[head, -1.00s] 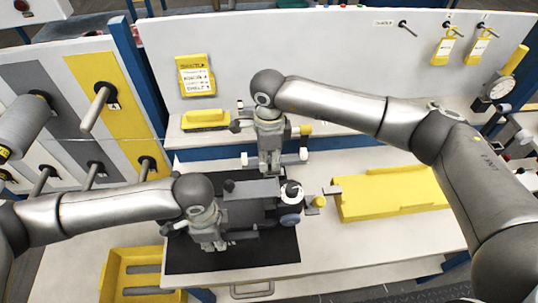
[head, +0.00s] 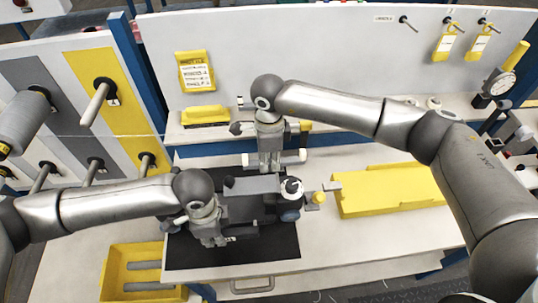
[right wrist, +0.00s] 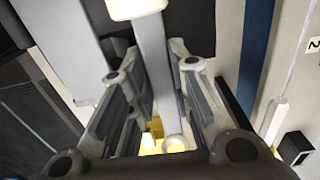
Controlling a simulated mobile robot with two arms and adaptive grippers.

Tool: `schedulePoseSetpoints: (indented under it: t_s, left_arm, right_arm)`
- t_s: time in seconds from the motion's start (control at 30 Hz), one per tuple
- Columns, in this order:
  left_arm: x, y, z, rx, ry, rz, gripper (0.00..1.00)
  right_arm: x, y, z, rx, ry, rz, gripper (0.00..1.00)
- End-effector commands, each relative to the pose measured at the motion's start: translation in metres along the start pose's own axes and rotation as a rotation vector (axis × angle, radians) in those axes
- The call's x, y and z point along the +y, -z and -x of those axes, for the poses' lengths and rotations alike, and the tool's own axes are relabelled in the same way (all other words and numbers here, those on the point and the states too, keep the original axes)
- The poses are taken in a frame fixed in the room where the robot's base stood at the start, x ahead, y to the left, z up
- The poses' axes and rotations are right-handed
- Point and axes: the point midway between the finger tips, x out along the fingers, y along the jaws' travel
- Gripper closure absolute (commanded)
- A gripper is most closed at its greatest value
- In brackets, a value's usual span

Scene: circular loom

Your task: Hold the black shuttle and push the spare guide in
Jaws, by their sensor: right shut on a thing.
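The dark shuttle (head: 255,185) is on the black mat, with a white-and-black round part and a blue wheel at its right end. My left gripper (head: 228,234) is at its near left side; the contact and finger opening are unclear. My right gripper (head: 270,168) points down just behind the shuttle. In the right wrist view, its fingers (right wrist: 152,66) are shut on a grey bar with cream ends, which looks like the spare guide (right wrist: 153,45). The guide's pale ends stick out on both sides of the gripper in the head view (head: 297,156). I cannot tell whether the guide touches the shuttle.
A yellow bin (head: 116,272) with grey bars stands at lower left. A shelf with a yellow block (head: 205,115) runs behind. A pegboard (head: 60,105) stands at left. The front right of the table is clear.

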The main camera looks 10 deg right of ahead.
Motion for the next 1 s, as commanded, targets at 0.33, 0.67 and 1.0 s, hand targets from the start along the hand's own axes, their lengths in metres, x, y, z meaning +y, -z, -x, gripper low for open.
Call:
schedulePoseSetpoints:
  t_s: [0.33,0.67,1.0]
  left_arm:
    - [0.000,0.000,0.000,-0.001,0.000,-0.001,1.00]
    - [0.000,0.000,0.000,-0.001,0.000,-0.001,1.00]
    - [0.000,0.000,0.000,-0.001,0.001,0.000,1.00]
  right_arm:
    - [-0.001,0.000,-0.011,0.000,0.002,0.000,0.68]
    - [0.000,0.000,-0.011,0.001,0.000,0.000,0.56]
    - [-0.002,0.000,0.032,-0.002,0.006,0.000,0.56]
